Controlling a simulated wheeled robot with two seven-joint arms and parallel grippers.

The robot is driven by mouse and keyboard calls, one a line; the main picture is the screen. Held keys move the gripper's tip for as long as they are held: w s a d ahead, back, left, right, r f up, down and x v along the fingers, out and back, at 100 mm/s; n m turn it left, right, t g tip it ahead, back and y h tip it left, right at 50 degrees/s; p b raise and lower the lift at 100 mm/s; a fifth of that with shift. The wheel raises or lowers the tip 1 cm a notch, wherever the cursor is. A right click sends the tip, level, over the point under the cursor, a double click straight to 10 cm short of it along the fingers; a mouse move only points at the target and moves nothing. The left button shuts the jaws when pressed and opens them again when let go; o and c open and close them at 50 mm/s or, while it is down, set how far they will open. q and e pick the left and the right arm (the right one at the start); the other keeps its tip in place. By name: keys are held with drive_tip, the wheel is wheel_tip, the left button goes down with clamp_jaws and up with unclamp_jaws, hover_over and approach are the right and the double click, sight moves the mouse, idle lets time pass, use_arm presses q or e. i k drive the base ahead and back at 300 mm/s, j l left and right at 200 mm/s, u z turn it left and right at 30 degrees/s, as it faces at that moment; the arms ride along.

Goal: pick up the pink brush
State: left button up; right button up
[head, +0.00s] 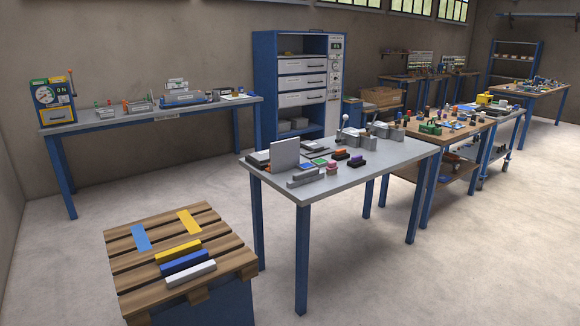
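A small pink item (331,167), likely the pink brush, sits on the grey table (385,178) in the middle of the head view. It is too small to make out its shape clearly. Just behind it is a black item with orange (340,155), and to the right a dark item with purple (356,161). A grey laptop-like screen (285,155) stands to its left. Neither of my grippers is in view.
A wooden pallet (125,263) with coloured bars stands at the front left. A long bench (150,120) runs along the back wall beside a blue cabinet (265,75). Cluttered workbenches stand at the right. Pale floor (440,285) is open at the front right.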

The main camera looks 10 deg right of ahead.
sight(332, 168)
drive_tip(key=i+z, duration=0.45)
drive_tip(key=i, duration=0.85)
drive_tip(key=i+l+u, duration=0.4)
drive_tip(key=i, duration=0.4)
drive_tip(key=i+l+u, duration=0.45)
drive_tip(key=i+l, duration=0.3)
